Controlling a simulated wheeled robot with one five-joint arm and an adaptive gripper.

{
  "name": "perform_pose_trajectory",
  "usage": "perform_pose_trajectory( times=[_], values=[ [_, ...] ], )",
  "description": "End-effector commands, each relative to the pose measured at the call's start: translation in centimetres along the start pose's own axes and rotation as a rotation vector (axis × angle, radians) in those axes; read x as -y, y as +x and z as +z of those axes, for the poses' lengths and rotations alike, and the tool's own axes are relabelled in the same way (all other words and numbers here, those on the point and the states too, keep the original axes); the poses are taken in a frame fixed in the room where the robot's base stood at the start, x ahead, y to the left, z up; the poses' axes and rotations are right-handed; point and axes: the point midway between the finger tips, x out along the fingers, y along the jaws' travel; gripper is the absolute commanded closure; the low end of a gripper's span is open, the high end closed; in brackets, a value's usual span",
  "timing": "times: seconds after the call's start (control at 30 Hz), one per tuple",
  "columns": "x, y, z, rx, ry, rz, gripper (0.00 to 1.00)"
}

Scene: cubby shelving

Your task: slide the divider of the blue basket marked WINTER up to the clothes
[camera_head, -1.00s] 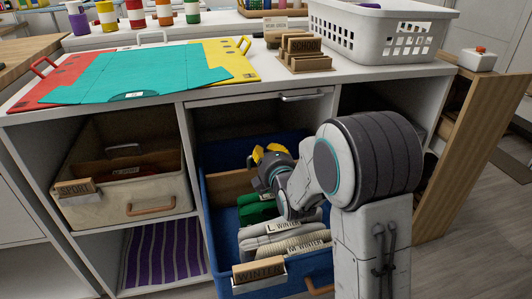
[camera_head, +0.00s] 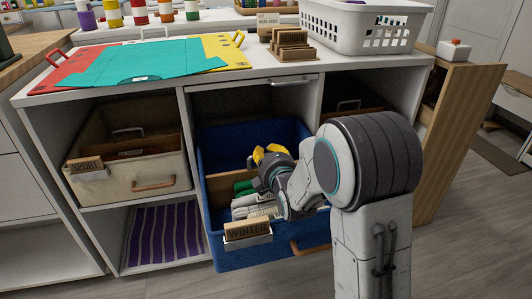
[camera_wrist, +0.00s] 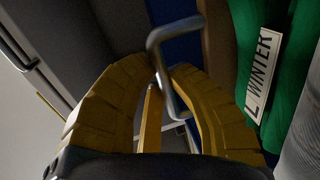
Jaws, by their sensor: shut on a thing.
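The blue basket (camera_head: 228,258) with the WINTER tag (camera_head: 247,231) is pulled out of the middle cubby. Its wooden divider (camera_head: 218,189) stands across it, behind the folded clothes. Green clothes (camera_head: 243,187) lie nearest the divider, with grey ones (camera_head: 252,207) in front. In the wrist view, my gripper (camera_wrist: 163,75) has its yellow fingers closed around a grey metal handle (camera_wrist: 160,42) beside the brown divider (camera_wrist: 214,45). The green clothes (camera_wrist: 262,45) are right beside the divider; I cannot tell if they touch. My arm hides the basket's right part.
A cream SPORT basket (camera_head: 130,180) sits in the left cubby, above a purple striped cloth (camera_head: 163,236). A teal folding board (camera_head: 140,64), wooden tag holder (camera_head: 292,48) and white basket (camera_head: 362,30) stand on the countertop. Floor is clear to the right.

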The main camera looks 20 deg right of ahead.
Motion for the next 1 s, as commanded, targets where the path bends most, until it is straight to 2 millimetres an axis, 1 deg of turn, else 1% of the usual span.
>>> perform_pose_trajectory(
  times=[0.33, 0.37, 0.5, 0.53, 0.73, 0.83, 0.97, 1.0],
  values=[
    [-0.1, 0.0, 0.0, 0.000, 0.000, 0.003, 1.00],
    [-0.1, 0.0, 0.0, 0.000, 0.000, 0.003, 0.83],
    [-0.1, 0.0, 0.0, 0.000, 0.000, 0.003, 0.71],
    [-0.1, 0.0, 0.0, 0.000, 0.000, 0.003, 0.70],
    [-0.1, 0.0, 0.0, 0.000, 0.000, 0.003, 0.70],
    [-0.5, 0.0, 0.0, 0.000, 0.000, 0.005, 0.70],
    [-1.7, -0.2, 0.0, 0.000, 0.000, 0.008, 0.70],
    [-2.3, -0.4, 0.0, 0.000, 0.000, 0.010, 0.70]
  ],
)
